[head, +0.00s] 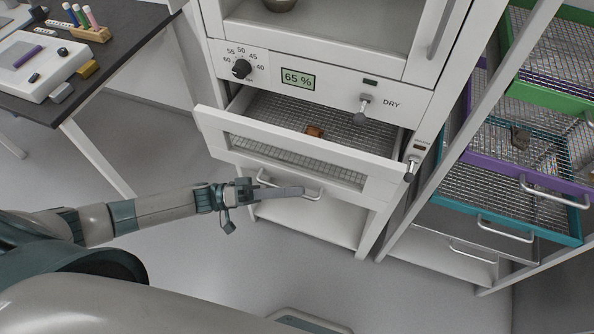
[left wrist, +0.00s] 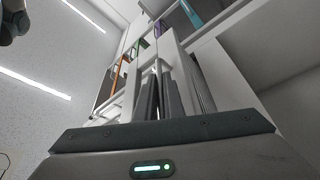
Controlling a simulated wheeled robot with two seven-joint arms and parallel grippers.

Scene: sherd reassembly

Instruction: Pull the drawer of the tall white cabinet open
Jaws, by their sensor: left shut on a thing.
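The tall white cabinet (head: 325,56) stands in the middle of the head view. Its drawer (head: 290,150) is pulled out, showing a wire mesh floor with a small brown sherd (head: 314,131) on it. The drawer front has a mesh window and a bar handle (head: 318,194) below it. My left gripper (head: 284,191) is at this handle and shut on it; its fingers cover part of the bar. In the left wrist view the dark fingers (left wrist: 165,100) point up toward the white furniture, and the grip itself is hard to make out. My right gripper is not in view.
A dark table (head: 95,50) with a white device and pen holder stands at the left. A rack with coloured mesh trays (head: 540,130) stands close on the cabinet's right. A dial, a 65 % display and a DRY lever (head: 364,105) are above the drawer. Floor before the cabinet is mostly clear.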

